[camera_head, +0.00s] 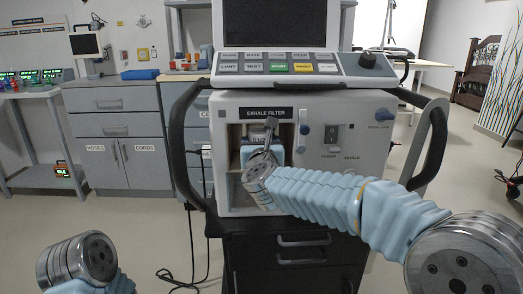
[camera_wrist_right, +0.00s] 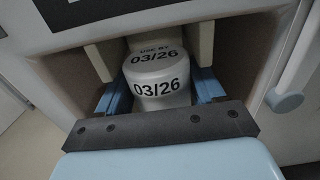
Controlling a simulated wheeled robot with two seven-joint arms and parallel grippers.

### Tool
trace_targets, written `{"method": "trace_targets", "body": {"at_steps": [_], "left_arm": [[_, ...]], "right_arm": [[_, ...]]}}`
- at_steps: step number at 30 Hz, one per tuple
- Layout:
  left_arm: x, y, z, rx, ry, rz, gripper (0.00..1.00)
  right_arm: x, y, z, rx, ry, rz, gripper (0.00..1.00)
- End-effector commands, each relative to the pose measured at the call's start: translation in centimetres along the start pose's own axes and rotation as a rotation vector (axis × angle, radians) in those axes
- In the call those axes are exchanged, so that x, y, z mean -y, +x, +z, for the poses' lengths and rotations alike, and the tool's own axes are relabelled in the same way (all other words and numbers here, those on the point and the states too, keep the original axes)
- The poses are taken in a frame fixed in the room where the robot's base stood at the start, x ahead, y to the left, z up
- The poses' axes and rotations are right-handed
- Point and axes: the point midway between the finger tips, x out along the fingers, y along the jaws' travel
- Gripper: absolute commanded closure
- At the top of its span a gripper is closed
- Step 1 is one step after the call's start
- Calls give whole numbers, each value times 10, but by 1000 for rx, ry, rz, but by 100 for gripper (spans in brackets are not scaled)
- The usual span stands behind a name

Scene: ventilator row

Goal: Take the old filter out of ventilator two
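The ventilator (camera_head: 350,112) stands ahead, with a recessed bay marked EXHALE FILTER. In the right wrist view, a white filter (camera_wrist_right: 158,80) marked "Use by 03/26" sits in this bay. My right gripper (camera_head: 266,146) is at the bay and hides most of its inside in the head view. In the right wrist view, the blue fingers of the right gripper (camera_wrist_right: 161,88) reach into the bay on both sides of the filter. They lie close to it; whether they press on it cannot be told. My left arm shows at the lower left, without its gripper.
A white lever with a blue knob (camera_head: 304,128) is right of the bay. Black handles (camera_head: 177,150) flank the ventilator, and a dark drawer cart (camera_head: 300,258) is under it. Grey cabinets (camera_head: 125,150) stand behind at the left. A cable lies on the floor.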

Motion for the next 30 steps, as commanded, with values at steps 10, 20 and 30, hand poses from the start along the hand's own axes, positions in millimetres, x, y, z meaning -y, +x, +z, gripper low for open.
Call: {"method": "trace_targets", "body": {"at_steps": [10,20,30], "left_arm": [[0,0,0,0,0,0,100],[-1,-2,0,0,0,0,100],[0,0,0,0,0,0,100]], "right_arm": [[0,0,2,1,0,0,63],[0,0,11,1,1,-1,63],[0,-3,13,7,1,-1,63]]}}
